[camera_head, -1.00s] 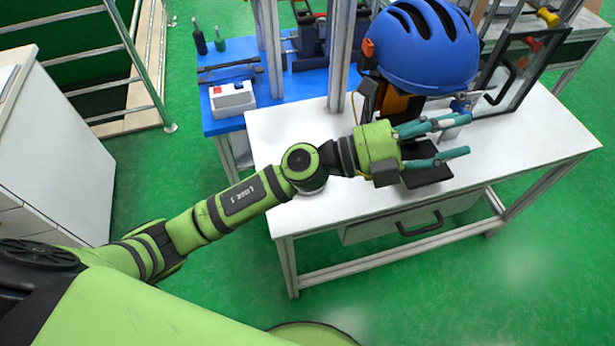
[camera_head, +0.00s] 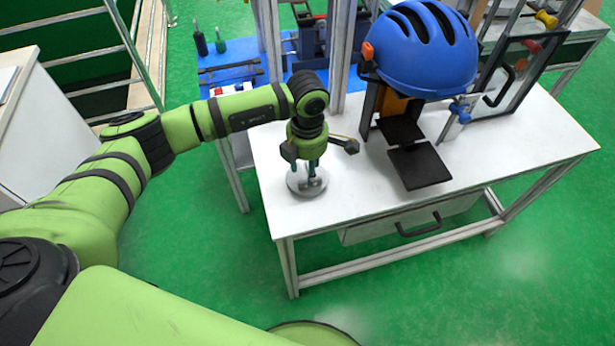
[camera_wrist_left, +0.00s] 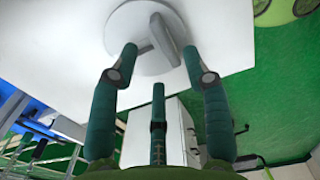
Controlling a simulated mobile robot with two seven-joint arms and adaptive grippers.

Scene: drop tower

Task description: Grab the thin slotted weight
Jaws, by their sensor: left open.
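A round, light grey metal weight (camera_head: 294,187) lies on the white table near its left front part. In the left wrist view the weight (camera_wrist_left: 121,35) shows as a pale disc with a grey raised piece (camera_wrist_left: 164,40) on it. My left gripper (camera_head: 309,172) points down right over the weight, its fingers hiding part of it. In the left wrist view the fingers of the left gripper (camera_wrist_left: 159,58) are spread apart, with the raised piece between and beyond the tips. Whether they touch it I cannot tell. My right gripper is out of view.
A blue helmet (camera_head: 425,48) sits on a stand at the back of the white table (camera_head: 500,165), with a black plate (camera_head: 419,167) below it. A framed panel (camera_head: 515,72) stands to the right. A blue table (camera_head: 232,62) with tools is behind. The table's right part is clear.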

